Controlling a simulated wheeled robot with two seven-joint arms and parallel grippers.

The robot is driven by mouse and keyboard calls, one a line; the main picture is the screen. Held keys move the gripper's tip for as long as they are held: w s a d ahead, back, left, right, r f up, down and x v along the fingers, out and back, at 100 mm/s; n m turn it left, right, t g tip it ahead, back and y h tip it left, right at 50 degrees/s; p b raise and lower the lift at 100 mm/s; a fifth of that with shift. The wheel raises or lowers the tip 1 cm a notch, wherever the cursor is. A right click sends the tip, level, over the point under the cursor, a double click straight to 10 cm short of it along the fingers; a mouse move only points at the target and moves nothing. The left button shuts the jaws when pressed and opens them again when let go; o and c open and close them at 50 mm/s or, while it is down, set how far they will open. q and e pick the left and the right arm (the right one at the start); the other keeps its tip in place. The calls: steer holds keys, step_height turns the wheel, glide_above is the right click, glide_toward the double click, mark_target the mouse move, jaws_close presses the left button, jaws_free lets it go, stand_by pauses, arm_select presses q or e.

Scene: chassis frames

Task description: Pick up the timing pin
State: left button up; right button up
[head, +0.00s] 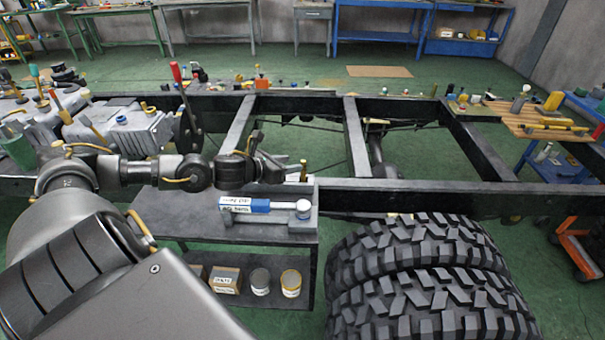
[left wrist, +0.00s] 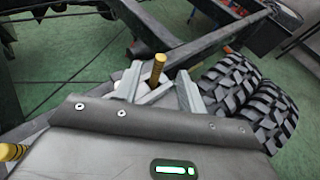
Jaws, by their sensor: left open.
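The timing pin is most likely the upright brass-coloured pin (head: 303,170) at the back of the grey fixture on the small dark cart. It also shows in the left wrist view (left wrist: 158,68), between the two finger lines; its lower end is hidden there. My left gripper (head: 277,170) is just left of the pin in the head view, pointing towards it. In the left wrist view its fingers (left wrist: 158,88) are spread apart, with nothing visibly clamped. I cannot tell how far the fingertips are from the pin. My right gripper is not in view.
A blue and white labelled tool (head: 262,206) lies along the front of the grey fixture (head: 303,223). The chassis rail (head: 420,194) runs close behind, and large tyres (head: 425,270) stand to the right. Cans (head: 291,283) sit on the cart's lower shelf.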

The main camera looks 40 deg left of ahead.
mark_target(304, 161)
arm_select(q)
steer(key=shift+x, duration=0.85)
steer(key=shift+w+d, duration=0.1)
steer(key=shift+w, duration=0.15)
steer(key=p+x, duration=0.1)
steer(key=x, duration=0.3)
steer(key=shift+w+f+p, duration=0.2)
steer(key=shift+f+p, duration=0.05)
steer(key=shift+p, duration=0.15)
steer(key=shift+w+f, duration=0.1)
steer(key=shift+w, duration=0.05)
steer(key=c, duration=0.8)
jaws_close()
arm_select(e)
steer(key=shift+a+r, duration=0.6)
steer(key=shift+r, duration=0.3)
